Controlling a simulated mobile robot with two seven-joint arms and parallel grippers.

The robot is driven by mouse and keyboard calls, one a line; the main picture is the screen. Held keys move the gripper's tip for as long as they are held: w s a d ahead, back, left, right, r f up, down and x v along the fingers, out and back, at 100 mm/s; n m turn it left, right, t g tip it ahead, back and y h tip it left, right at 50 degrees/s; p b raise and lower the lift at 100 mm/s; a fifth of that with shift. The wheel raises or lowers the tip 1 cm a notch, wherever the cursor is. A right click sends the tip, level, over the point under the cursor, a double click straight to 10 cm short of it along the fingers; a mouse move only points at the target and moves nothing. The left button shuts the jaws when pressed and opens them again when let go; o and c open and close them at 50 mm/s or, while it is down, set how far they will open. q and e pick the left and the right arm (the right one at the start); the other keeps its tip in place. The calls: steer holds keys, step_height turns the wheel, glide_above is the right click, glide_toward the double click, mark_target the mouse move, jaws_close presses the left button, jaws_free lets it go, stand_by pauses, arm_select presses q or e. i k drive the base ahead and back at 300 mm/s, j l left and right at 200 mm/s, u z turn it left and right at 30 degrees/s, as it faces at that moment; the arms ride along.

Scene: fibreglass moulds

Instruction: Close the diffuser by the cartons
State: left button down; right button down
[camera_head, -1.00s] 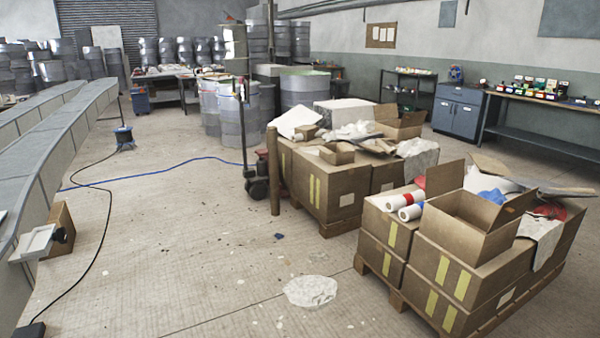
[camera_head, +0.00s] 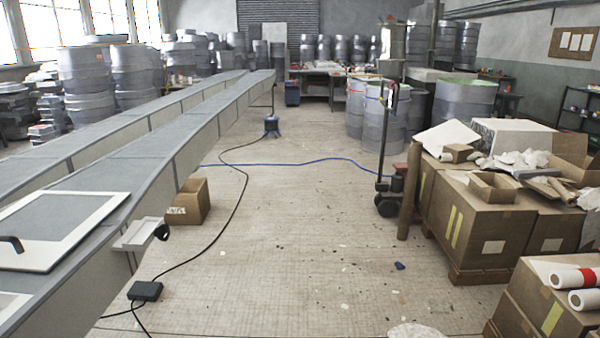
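Cardboard cartons (camera_head: 483,222) stand stacked on a pallet at the right. More cartons (camera_head: 536,310) stand at the lower right, cut by the picture edge. A smaller carton (camera_head: 190,203) sits on the floor beside the long grey bench at the left. I cannot pick out a diffuser with certainty. A white-framed grey panel (camera_head: 92,234) with a black handle (camera_head: 12,243) lies on the bench at the left edge. Neither of my grippers is in view.
The long grey bench (camera_head: 150,150) runs along the left. A black cable (camera_head: 240,195) and a blue one (camera_head: 310,163) cross the floor. A pallet truck (camera_head: 388,195) stands beside the cartons. The floor (camera_head: 300,250) between is mostly clear.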

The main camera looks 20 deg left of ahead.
mark_target(39, 231)
steer(key=i+u, duration=0.2)
steer(key=u, duration=0.15)
steer(key=i+l+u, duration=0.15)
steer(key=u, duration=0.15)
steer(key=i+l+u, duration=0.15)
steer(key=u, duration=0.2)
steer(key=i, duration=0.1)
